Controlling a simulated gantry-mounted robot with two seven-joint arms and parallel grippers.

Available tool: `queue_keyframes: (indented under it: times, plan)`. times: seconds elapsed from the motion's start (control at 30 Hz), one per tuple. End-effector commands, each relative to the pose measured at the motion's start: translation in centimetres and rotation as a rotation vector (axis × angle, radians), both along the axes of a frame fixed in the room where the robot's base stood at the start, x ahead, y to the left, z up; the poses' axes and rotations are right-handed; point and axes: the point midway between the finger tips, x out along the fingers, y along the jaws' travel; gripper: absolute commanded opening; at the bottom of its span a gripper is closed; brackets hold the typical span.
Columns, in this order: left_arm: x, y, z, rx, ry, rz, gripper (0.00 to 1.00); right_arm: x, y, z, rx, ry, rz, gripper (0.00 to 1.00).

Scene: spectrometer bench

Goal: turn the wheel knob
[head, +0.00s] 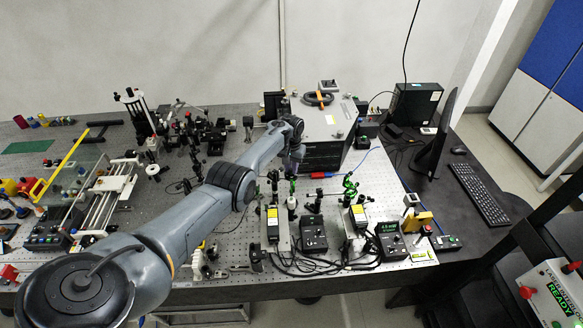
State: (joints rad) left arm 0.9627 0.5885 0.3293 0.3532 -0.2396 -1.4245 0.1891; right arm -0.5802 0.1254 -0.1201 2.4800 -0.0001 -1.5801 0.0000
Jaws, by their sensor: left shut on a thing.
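My left arm reaches in from the lower left. My left gripper (292,172) points down at the front left corner of the grey instrument box (327,116) with the dark front. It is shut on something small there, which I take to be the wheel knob. The wrist and fingers cover the knob, so its shape and angle cannot be made out. My right gripper is not in view.
Optical mounts with green parts (350,186) and black control boxes (313,233) with cables stand on the perforated bench in front of the instrument. A monitor (436,137) and keyboard (479,193) are at the right. A linear stage (106,196) lies left of my arm.

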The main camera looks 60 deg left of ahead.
Motion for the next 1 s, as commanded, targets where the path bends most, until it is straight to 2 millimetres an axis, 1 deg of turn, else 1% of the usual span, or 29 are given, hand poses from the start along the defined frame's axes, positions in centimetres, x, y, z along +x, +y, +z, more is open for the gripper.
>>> queue_keyframes:
  times: [0.7,1.0]
  plan:
    - [0.0,0.1,-0.1,0.001,0.000,-0.677,0.00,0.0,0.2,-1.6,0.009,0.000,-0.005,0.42]
    - [-0.1,0.1,-0.1,0.000,0.001,-0.917,0.00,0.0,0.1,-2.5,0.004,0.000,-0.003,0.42]
